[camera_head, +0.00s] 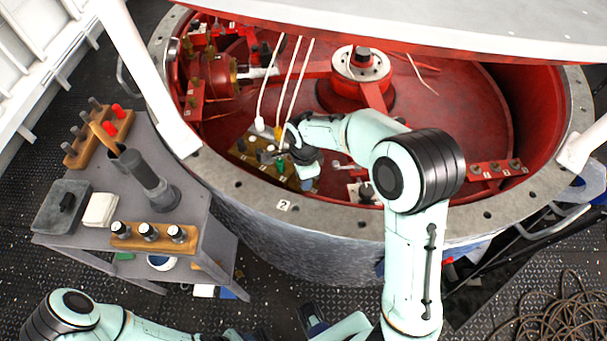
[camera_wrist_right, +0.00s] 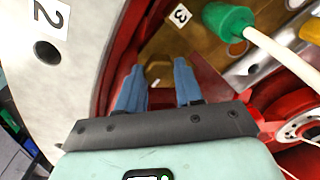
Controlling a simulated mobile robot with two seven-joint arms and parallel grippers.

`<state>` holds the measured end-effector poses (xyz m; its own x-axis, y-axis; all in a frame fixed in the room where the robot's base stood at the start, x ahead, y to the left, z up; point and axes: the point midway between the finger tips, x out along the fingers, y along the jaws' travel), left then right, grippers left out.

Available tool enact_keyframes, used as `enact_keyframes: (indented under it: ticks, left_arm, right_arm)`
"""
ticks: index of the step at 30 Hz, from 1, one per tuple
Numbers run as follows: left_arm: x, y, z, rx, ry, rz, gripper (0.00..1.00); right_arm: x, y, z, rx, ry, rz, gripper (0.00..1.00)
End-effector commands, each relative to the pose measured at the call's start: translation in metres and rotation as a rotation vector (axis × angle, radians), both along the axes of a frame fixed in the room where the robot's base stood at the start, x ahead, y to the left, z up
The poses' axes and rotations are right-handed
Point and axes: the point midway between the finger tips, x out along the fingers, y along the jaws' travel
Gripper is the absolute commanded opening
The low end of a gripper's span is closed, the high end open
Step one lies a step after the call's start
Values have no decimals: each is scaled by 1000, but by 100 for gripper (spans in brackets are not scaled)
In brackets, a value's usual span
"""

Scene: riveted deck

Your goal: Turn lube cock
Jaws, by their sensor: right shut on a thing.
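A brown panel (camera_head: 240,155) with white, yellow, green and blue plugs lies inside the red drum at its near left edge. My right gripper (camera_head: 288,156) reaches down over it. In the right wrist view my right gripper (camera_wrist_right: 158,84) has its two blue fingers on either side of a small brass-coloured part (camera_wrist_right: 156,72), seemingly the lube cock. Fingers and palm hide most of it, so its turned angle cannot be told.
A green plug (camera_wrist_right: 229,20) with a white cable is close beside the right fingers. The drum's pale rim (camera_head: 335,214) runs close to my right gripper. A grey table (camera_head: 200,192) with tools stands left. A raised lid (camera_head: 470,25) overhangs the back. Coiled rope (camera_head: 555,315) lies right.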

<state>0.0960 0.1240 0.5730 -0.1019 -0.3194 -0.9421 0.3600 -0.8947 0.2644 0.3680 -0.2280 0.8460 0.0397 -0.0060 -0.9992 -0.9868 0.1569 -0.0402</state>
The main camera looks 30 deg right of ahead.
Motion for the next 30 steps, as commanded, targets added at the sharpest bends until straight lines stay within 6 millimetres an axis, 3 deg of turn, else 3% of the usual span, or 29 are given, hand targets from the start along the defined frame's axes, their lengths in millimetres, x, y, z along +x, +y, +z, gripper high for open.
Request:
enact_keyframes:
  ticks: [9,25,26,27,30]
  left_arm:
    - [1,0,3,0,-1,0,43]
    - [1,0,4,0,-1,0,43]
    - [1,0,4,0,-1,0,43]
    - [1,0,4,0,-1,-1,43]
    - [1,0,3,0,-1,-1,43]
  right_arm:
    - [1,0,2,0,-5,-110,5]
    - [1,0,1,0,-5,-131,5]
    - [1,0,1,0,-5,-131,45]
    - [1,0,1,0,-5,-131,58]
    - [1,0,1,1,-4,-130,61]
